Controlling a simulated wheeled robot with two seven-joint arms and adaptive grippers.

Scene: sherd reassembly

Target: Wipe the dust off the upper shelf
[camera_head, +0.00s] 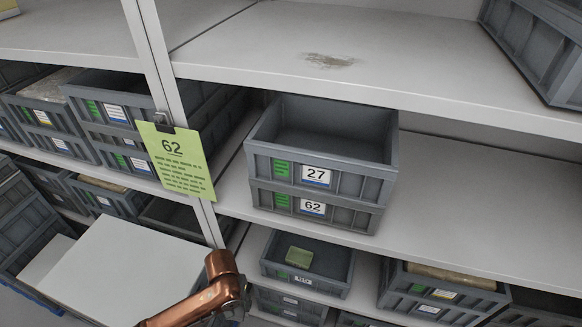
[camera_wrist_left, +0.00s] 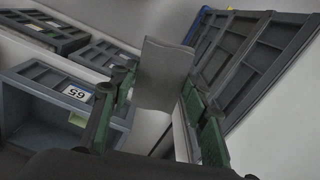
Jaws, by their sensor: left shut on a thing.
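A grey-brown dust smear (camera_head: 330,61) lies on the white upper shelf (camera_head: 240,52), near its front edge. In the left wrist view my left gripper (camera_wrist_left: 160,80) has its green-padded fingers on either side of a flat grey cloth-like piece (camera_wrist_left: 165,68) and is shut on it. The piece sticks out beyond the fingertips. A copper-coloured link of my arm shows at the bottom of the head view, below the shelf; no gripper fingers can be made out there. My right gripper is not in view.
A large grey crate (camera_head: 545,45) stands at the right end of the upper shelf. Two stacked crates, labelled 27 (camera_head: 325,160) and 62 (camera_head: 300,205), stand below. A green tag (camera_head: 177,165) marked 62 hangs on the upright. The shelf around the smear is clear.

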